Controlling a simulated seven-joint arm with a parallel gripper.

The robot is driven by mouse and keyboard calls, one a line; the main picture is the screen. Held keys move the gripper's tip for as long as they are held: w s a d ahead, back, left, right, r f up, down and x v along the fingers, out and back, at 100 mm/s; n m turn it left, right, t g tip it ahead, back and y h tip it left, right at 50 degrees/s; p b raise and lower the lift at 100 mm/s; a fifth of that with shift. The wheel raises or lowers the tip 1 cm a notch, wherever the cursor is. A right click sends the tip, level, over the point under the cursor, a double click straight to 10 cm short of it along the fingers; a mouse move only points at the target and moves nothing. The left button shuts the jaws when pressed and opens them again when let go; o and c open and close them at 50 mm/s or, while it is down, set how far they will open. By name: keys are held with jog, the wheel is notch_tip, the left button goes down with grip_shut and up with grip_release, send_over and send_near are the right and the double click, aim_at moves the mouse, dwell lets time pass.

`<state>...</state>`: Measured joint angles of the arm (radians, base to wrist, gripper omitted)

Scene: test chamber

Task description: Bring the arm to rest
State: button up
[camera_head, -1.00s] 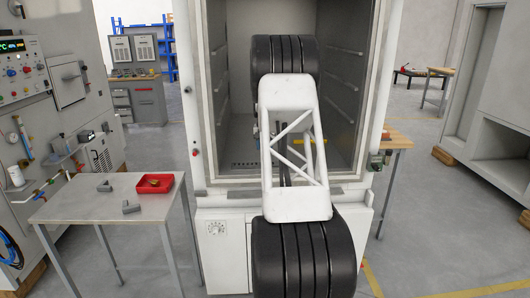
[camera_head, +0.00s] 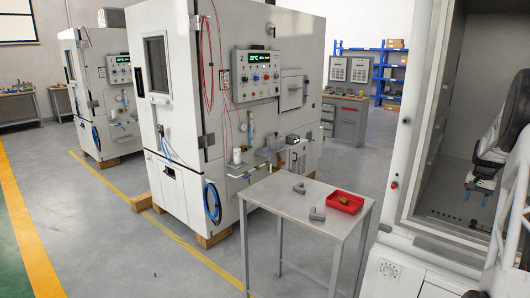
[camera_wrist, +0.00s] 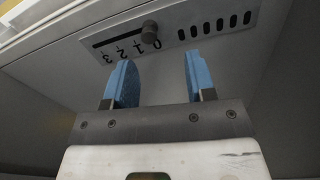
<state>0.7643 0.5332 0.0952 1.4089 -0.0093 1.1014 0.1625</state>
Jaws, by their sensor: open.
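My gripper (camera_head: 480,184) is at the right edge of the head view, inside the open chamber (camera_head: 450,130) and above its floor. Part of my arm is cut off by the picture's edge. In the wrist view my gripper (camera_wrist: 160,70) shows two blue fingers held apart with nothing between them. Beyond the fingers is a grey panel (camera_wrist: 215,20) with a dark knob (camera_wrist: 149,33) on a slot, marked with numbers 0 to 3, and a row of vent slots. I cannot tell whether the fingers touch the panel.
A small table (camera_head: 270,199) stands left of the chamber. A large white cabinet (camera_head: 185,80) with a control panel stands behind.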

jog(key=s+a+r+n, duration=0.1)
jog(key=a+r, duration=0.4)
jog(key=a, duration=0.7)
jog(key=s+a+r+n, duration=0.1)
jog(key=a+r+n, duration=0.1)
jog(key=a+r, duration=0.65)
jog(key=s+a+r+n+t, duration=0.1)
jog(key=s+a, duration=0.3)
jog(key=a, duration=0.7)
jog(key=s+a+r+n, duration=0.1)
jog(key=s+a, duration=0.3)
jog(key=a, duration=0.6)
jog(key=s+a+n+t, duration=0.1)
jog(key=s+a+n, duration=0.2)
jog(key=s+a, duration=1.3)
jog(key=s+a+f+n, duration=0.1)
jog(key=s+a+f, duration=0.2)
jog(key=s+a, duration=0.2)
jog(key=s+a+f+n, duration=0.1)
jog(key=s+a+f, duration=0.2)
jog(key=s, duration=0.8)
jog(key=shift+a+t, duration=0.3)
jog(key=shift+a, duration=1.05)
jog(key=shift+w, duration=0.1)
